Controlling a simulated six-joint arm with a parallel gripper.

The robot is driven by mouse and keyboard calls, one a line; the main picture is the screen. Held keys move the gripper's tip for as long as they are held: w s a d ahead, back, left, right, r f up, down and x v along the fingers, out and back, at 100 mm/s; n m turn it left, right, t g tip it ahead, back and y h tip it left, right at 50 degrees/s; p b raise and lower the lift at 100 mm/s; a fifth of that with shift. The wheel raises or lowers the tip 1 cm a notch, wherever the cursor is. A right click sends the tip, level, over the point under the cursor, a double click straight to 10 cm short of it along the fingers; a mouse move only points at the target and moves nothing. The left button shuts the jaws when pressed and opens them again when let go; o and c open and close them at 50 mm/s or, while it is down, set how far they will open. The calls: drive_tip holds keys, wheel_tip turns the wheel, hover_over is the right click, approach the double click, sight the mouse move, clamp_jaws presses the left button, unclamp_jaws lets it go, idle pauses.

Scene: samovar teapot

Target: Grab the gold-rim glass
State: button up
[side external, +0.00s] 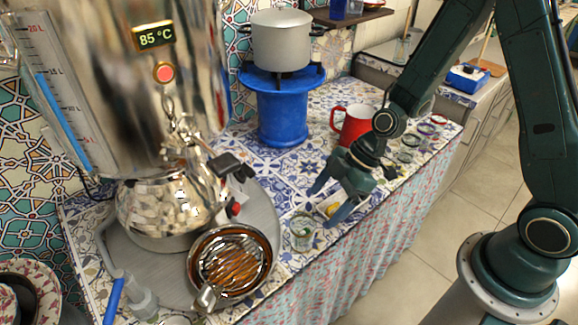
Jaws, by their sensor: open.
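My gripper (327,206) is open above the tiled counter, its fingers pointing down and left. Between and just behind the fingertips is a small pale dish with something yellow (331,209), partly hidden by the fingers. A clear glass (302,231) stands just left of the lower fingertip, apart from it; its rim colour is too small to tell. Several small glasses with coloured rims stand in a group at the counter's right end: a red-rimmed one (439,120), a purple-rimmed one (426,129) and green-rimmed ones (410,141). I cannot pick out a gold rim for certain.
A red mug (354,124) stands behind my gripper. A large samovar (120,80) fills the left, with a metal teapot (165,207) and a brown strainer-like bowl (232,262) on a grey tray (266,225). A blue stand (284,112) holds a pot (281,42).

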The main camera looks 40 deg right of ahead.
hover_over(303, 229)
drive_tip(key=s+d, duration=0.2)
drive_tip(key=shift+a+f, duration=0.15)
drive_tip(key=shift+f, duration=0.95)
drive_tip(key=shift+a+f, duration=0.1)
drive_tip(key=shift+f, duration=0.95)
drive_tip(key=shift+x, duration=2.55)
drive_tip(key=shift+c, duration=0.5)
drive_tip(key=c, duration=1)
